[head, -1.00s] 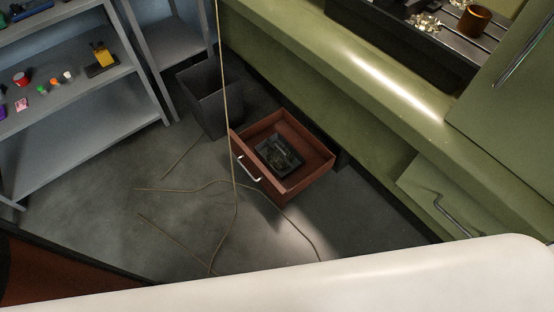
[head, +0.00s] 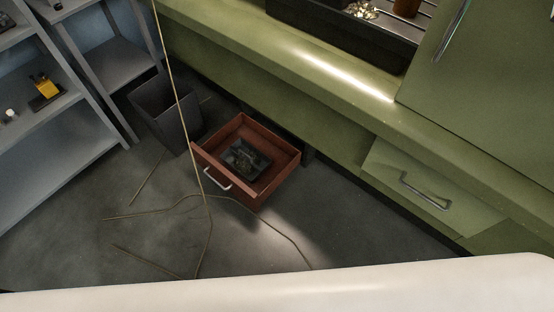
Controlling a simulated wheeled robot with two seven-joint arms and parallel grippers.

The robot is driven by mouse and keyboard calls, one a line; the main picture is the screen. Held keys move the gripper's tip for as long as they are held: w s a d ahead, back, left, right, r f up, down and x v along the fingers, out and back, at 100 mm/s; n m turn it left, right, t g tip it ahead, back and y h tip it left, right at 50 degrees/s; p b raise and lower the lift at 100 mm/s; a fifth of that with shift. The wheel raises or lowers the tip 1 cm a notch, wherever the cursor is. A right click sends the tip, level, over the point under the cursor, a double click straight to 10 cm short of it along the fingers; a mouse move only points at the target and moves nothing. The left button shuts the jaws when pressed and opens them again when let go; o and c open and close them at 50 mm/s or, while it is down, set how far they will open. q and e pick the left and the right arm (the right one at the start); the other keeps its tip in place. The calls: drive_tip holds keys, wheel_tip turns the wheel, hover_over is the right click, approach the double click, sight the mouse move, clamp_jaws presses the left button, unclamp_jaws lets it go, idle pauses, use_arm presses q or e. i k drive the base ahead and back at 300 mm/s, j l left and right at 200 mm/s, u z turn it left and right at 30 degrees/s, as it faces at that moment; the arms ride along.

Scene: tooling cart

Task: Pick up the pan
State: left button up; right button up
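A dark, shallow, rectangular pan (head: 262,157) lies inside the open reddish-brown drawer (head: 275,179) near the middle of the head view. What lies in the pan, if anything, is too dark to tell. The drawer has a pale metal handle (head: 217,180) on its front, facing lower left. Neither of my grippers shows in the view.
A dark open bin (head: 162,112) stands behind the drawer to the left. Grey shelving (head: 70,124) is at the left. A green machine (head: 300,62) with a handled panel (head: 410,185) runs along the right. A thin cable (head: 182,110) hangs down past the drawer and trails on the floor.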

sight(247, 160)
drive_tip(key=i+j+z, duration=0.2)
drive_tip(key=z, duration=0.2)
drive_tip(key=i+j+z, duration=0.1)
drive_tip(key=j+z, duration=0.3)
drive_tip(key=i+j+z, duration=0.1)
drive_tip(key=j+z, duration=0.3)
